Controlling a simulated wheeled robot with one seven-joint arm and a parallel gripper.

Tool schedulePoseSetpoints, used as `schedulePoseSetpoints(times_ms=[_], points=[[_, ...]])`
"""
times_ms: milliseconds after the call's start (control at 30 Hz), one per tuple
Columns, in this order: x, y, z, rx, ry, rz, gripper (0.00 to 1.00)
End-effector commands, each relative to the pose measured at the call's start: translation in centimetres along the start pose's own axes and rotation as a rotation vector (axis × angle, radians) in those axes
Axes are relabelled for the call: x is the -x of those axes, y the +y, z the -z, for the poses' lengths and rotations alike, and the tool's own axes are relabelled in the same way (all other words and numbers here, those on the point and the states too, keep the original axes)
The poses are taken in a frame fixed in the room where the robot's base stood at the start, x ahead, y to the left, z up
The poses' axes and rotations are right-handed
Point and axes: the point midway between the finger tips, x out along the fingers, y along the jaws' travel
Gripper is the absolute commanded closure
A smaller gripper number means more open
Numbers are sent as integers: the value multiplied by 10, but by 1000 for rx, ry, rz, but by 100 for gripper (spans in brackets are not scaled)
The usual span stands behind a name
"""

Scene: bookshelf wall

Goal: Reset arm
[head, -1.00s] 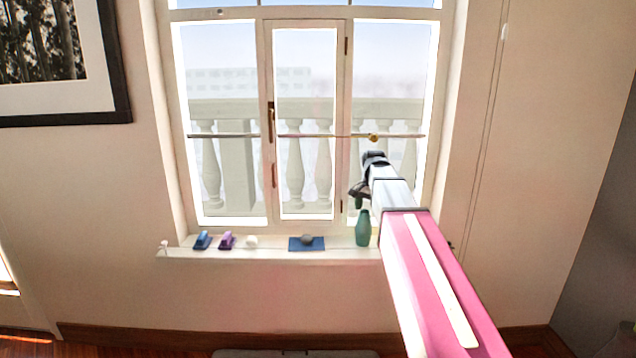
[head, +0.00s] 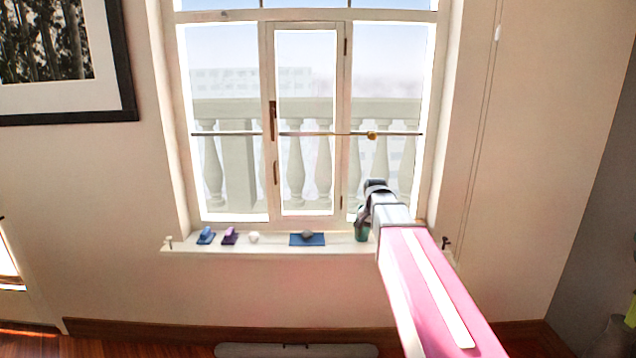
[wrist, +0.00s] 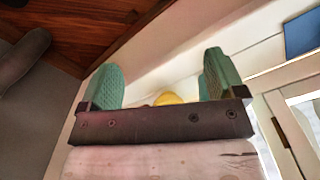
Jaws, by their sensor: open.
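My gripper (head: 361,214) is at the right end of the window sill, low in front of the window.
On the sill (head: 210,250) are a blue item (head: 206,236), a purple item (head: 230,236), a white ball (head: 253,237) and a dark stone-like thing (head: 307,235) on a blue mat (head: 293,240). The window (head: 305,120) stands behind. The wall below the sill is clear.

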Motion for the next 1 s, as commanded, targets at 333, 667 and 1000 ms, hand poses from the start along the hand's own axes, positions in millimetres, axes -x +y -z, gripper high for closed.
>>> schedulePoseSetpoints(times_ms=[333,667,1000], points=[[-103,42,-76,234,-3,-1,11],[-172,79,-143,446,0,0,11],[-186,86,-156,498,5,1,11]])
